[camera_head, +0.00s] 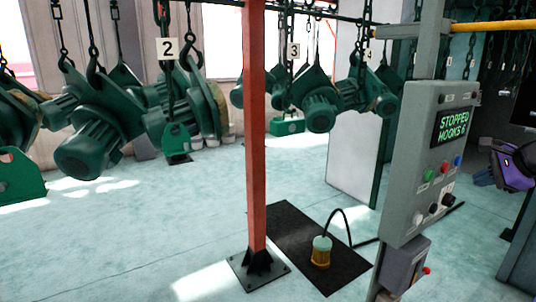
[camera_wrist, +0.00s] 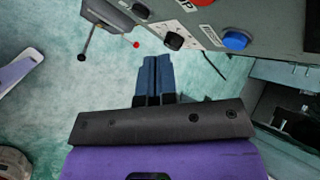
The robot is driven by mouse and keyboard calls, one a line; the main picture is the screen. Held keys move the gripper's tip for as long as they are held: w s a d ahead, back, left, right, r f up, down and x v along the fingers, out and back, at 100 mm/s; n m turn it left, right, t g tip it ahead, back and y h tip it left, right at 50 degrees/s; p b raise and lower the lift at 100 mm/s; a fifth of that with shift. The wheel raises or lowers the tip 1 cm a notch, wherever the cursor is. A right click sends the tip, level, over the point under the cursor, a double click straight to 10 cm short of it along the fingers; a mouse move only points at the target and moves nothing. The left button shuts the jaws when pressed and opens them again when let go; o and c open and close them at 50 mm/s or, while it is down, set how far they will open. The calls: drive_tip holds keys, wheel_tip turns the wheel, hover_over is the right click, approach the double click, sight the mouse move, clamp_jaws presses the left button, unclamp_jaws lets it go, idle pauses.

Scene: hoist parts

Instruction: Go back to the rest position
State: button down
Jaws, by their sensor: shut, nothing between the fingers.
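My gripper (camera_wrist: 154,62) shows in the wrist view with its blue fingers together and nothing between them. Its dark bracket and purple body fill the bottom of that view. In the head view my purple gripper body (camera_head: 514,166) is at the right edge, to the right of the grey control box. The control box (camera_head: 408,190) has a screen (camera_head: 454,125) reading "STOPPED" and green, red and blue buttons. In the wrist view the box's face is at the top, with a blue button (camera_wrist: 236,40) and a black knob (camera_wrist: 174,40). The fingers look apart from it.
Green hoist parts (camera_head: 95,135) hang from hooks on chains at left and centre. A red post (camera_head: 255,130) stands mid-view. A smaller box (camera_head: 402,265) sits below the control box. Floor at left is clear.

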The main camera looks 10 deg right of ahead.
drive_tip(key=s+a+r+n+g+y, duration=0.1)
drive_tip(key=s+a+r+n+g, duration=0.3)
drive_tip(key=a, duration=0.7)
drive_tip(key=a+r+n+t+y, duration=0.1)
drive_tip(key=a+r+n, duration=0.1)
drive_tip(key=a+n, duration=0.7)
drive_tip(key=s+a+r+n+h, duration=0.1)
drive_tip(key=s+a+n+h, duration=0.2)
drive_tip(key=s+a+n, duration=0.5)
drive_tip(key=s+a, duration=0.3)
drive_tip(key=s, duration=0.2)
drive_tip(key=shift+a+r+g+h, duration=0.2)
drive_tip(key=shift+r+g+h, duration=0.1)
drive_tip(key=shift+h, duration=0.1)
